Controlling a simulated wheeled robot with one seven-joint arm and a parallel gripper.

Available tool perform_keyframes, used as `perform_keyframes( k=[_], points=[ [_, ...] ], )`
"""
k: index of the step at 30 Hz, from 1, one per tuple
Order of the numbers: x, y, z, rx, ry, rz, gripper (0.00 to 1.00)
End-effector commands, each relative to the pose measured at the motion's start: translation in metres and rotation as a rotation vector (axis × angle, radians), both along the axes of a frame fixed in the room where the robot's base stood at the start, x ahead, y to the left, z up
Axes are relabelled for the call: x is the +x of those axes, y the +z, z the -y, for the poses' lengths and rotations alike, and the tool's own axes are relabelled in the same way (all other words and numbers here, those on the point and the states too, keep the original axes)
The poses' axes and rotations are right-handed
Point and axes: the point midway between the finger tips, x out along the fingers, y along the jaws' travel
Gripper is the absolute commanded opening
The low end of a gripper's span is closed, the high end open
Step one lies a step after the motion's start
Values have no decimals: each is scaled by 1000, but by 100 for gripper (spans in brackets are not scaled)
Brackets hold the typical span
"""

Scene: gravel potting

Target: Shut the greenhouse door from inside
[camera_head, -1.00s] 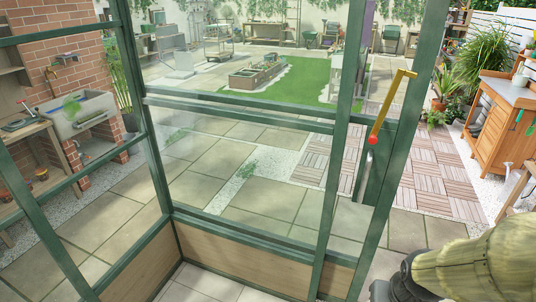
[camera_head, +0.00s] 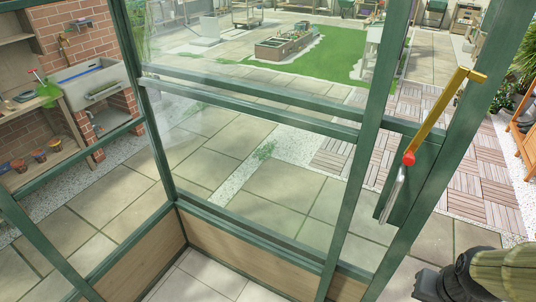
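The greenhouse door (camera_head: 428,205) shows at the right as a green metal frame edge. A brass lever handle (camera_head: 448,108) with a red knob (camera_head: 408,158) and a grey metal bar (camera_head: 393,194) below it sit on this frame. I cannot tell from this view whether the door stands fully clear of its jamb; paving shows to the right of its edge. A ribbed, pale green and dark part of my arm (camera_head: 505,275) is at the bottom right, apart from the handle in the picture. My gripper's fingers are not visible.
Glazed green walls with wooden lower panels (camera_head: 230,260) enclose the left and front. Outside are a brick sink stand (camera_head: 100,85), a potting shelf (camera_head: 40,160), a lawn (camera_head: 325,60) and a raised bed (camera_head: 285,45). Wooden deck tiles (camera_head: 480,190) lie open at the right.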

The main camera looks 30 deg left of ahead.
Motion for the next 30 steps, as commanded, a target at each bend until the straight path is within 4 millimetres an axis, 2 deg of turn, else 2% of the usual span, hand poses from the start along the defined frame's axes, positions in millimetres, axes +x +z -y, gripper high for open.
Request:
perform_keyframes(
  k=[13,14,19,30],
  points=[
    [0,0,0,0,0,0,0],
    [0,0,0,0,0,0,4],
    [0,0,0,0,0,0,37],
    [0,0,0,0,0,0,39]
  ],
)
